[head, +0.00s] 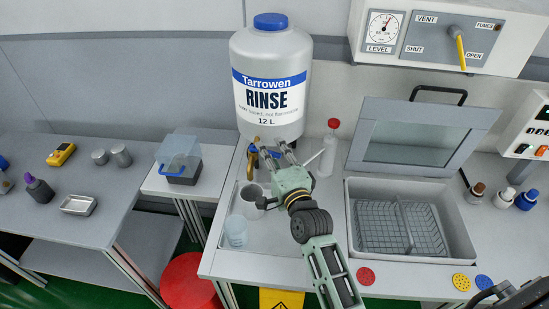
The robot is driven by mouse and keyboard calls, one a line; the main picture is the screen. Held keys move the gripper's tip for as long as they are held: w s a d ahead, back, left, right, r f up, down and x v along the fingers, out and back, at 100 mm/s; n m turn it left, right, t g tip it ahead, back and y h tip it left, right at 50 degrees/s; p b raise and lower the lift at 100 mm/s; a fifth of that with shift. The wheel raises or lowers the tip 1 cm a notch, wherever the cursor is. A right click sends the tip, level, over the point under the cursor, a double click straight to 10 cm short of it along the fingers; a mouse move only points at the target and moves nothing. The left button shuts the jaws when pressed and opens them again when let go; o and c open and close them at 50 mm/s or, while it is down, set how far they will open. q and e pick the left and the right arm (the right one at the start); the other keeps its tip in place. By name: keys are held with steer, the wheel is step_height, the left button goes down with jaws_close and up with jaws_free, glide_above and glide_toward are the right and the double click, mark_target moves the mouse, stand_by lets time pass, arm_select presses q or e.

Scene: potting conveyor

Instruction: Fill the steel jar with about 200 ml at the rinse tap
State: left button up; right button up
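The rinse tap (252,160) is a small brass-coloured fitting at the foot of the big white RINSE container (270,85). A grey metal jar (250,194), apparently the steel jar, stands below it in a shallow tray, partly hidden by my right gripper. My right gripper (275,149) reaches up to the tap from the front. Its fingers look spread, with a blue part showing between them; I cannot tell whether they touch it. The liquid level in the jar cannot be seen. My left gripper is out of view.
A clear beaker (236,230) stands in the tray (275,240) near the jar. A red-capped bottle (329,145) is close on the right. A basin with a wire basket (400,227) lies further right. Two metal cylinders (121,155) stand on the left table.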

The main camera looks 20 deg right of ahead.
steer(key=s, duration=1.2)
steer(key=shift+d, duration=0.25)
stand_by(6.5)
